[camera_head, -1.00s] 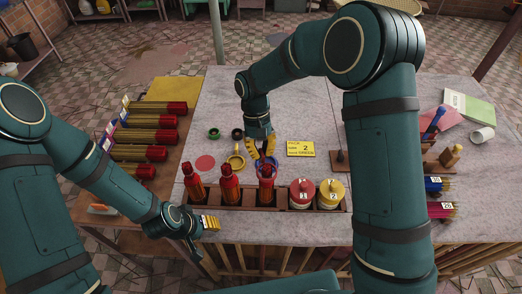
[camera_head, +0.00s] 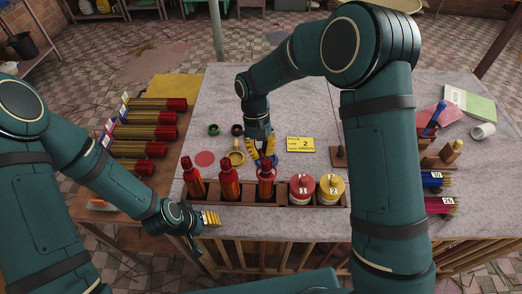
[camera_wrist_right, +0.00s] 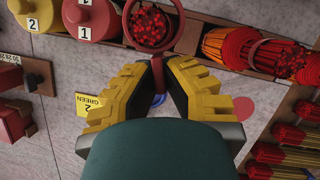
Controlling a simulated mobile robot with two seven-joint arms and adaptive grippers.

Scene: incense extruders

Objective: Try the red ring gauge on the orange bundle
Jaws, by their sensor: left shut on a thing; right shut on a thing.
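My right gripper (camera_head: 261,150) is shut on the red ring gauge's handle (camera_wrist_right: 157,76). In the right wrist view the gauge's red ring encircles the red-tipped sticks (camera_wrist_right: 152,28) of the bundle beside the red drum. I cannot tell how far down the ring sits. This bundle (camera_head: 265,185) stands upright, third from the left in the wooden rack; two similar bundles (camera_head: 229,184) (camera_head: 194,182) stand left of it. Their colours look alike, red to orange. My left gripper (camera_head: 210,219) is shut at the rack's front left; what it holds is hidden.
A red drum (camera_head: 302,188) and a yellow drum (camera_head: 331,188) stand in the rack (camera_head: 282,202). Green (camera_head: 213,129), black (camera_head: 237,130) and yellow (camera_head: 236,158) rings lie behind, near a yellow card (camera_head: 300,144). Long stick bundles lie at left.

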